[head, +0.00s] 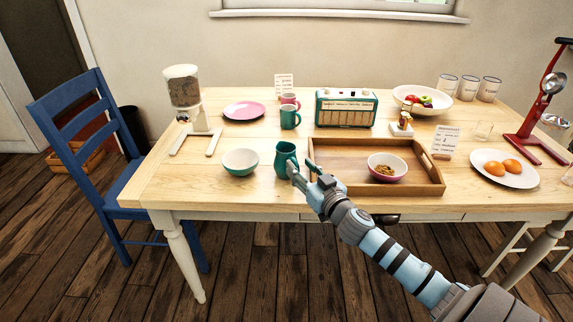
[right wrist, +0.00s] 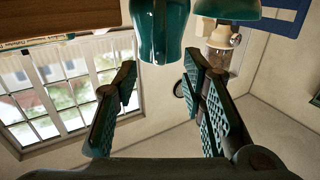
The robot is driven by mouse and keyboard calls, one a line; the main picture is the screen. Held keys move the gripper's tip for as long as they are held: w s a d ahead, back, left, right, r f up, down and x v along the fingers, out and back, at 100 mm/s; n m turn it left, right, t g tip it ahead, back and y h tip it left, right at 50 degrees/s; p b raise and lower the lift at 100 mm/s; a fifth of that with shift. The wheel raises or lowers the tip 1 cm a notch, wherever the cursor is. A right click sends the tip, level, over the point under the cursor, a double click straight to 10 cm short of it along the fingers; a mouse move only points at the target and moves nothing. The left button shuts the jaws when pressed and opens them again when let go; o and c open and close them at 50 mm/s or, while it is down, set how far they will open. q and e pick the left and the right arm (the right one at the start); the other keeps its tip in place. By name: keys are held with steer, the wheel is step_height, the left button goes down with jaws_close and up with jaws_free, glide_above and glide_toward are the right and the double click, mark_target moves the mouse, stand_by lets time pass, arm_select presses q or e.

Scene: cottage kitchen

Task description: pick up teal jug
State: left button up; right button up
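The teal jug (head: 285,157) stands upright near the table's front edge, just left of the wooden tray. My right gripper (head: 302,172) reaches in from the lower right, its fingertips close to the jug's right side. In the right wrist view, where the room shows upside down, the open fingers (right wrist: 160,80) are spread apart with nothing between them. The jug (right wrist: 160,32) shows at the top, beyond the fingertips and in line with the gap. From these frames I cannot tell whether a finger touches it. My left gripper is not in view.
A teal bowl (head: 241,162) sits left of the jug. The wooden tray (head: 335,146) holds a bowl (head: 387,170) on the right. A teal mug (head: 290,118), a pink plate (head: 244,110) and a radio (head: 346,110) stand further back. Bare table lies behind the jug.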

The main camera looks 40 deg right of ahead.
mark_target(297, 164)
steer(key=w, duration=0.1)
steer(key=w+p, duration=0.1)
steer(key=w, duration=0.1)
steer(key=shift+w+d, duration=0.1)
steer(key=shift+d, duration=0.15)
steer(key=shift+w+f, duration=0.2)
steer(key=shift+w, duration=0.1)
steer(key=shift+s, duration=0.1)
jaws_close()
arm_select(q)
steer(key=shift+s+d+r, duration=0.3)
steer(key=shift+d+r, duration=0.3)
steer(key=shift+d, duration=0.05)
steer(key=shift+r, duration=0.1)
arm_select(e)
steer(key=shift+r, duration=0.1)
